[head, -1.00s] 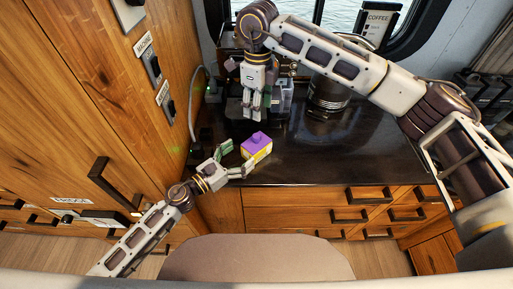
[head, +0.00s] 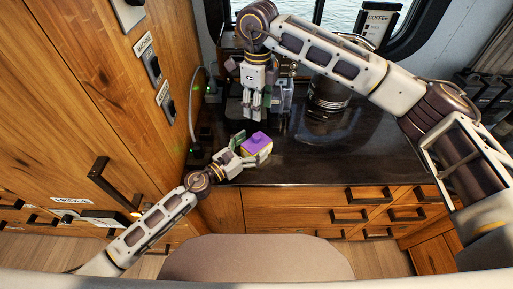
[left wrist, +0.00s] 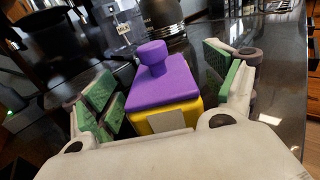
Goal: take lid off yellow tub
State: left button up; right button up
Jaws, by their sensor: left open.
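The yellow tub (left wrist: 165,120) stands upright on the dark counter with its purple lid (left wrist: 163,83) on top; the lid has a round knob (left wrist: 152,55). In the head view the tub (head: 258,152) and lid (head: 256,140) are near the counter's front left. My left gripper (head: 252,147) is open, with its green-padded fingers on either side of the tub; in the left wrist view there are gaps between the pads and the tub. My right gripper (head: 256,112) points down behind the tub, near the coffee gear; its fingers are small, and I cannot tell if they are apart.
A dark canister (head: 328,95) stands behind and to the right. A coffee machine (head: 232,105) is at the back left. A wooden cabinet wall (head: 100,90) borders the left. The counter (head: 350,155) to the right of the tub is clear.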

aim_at(256, 135)
pick_arm(q)
jog(key=shift+x, duration=1)
jog(key=c, duration=1.4)
jog(key=shift+c, duration=0.2)
pick_arm(e)
jog(key=shift+w+a+f, duration=0.1)
jog(key=shift+a+f, duration=0.05)
jog(key=shift+f, duration=0.3)
jog(key=shift+w+a+f, duration=0.1)
jog(key=shift+f, duration=0.35)
jog(key=shift+f, duration=0.15)
jog(key=shift+f, duration=5.85)
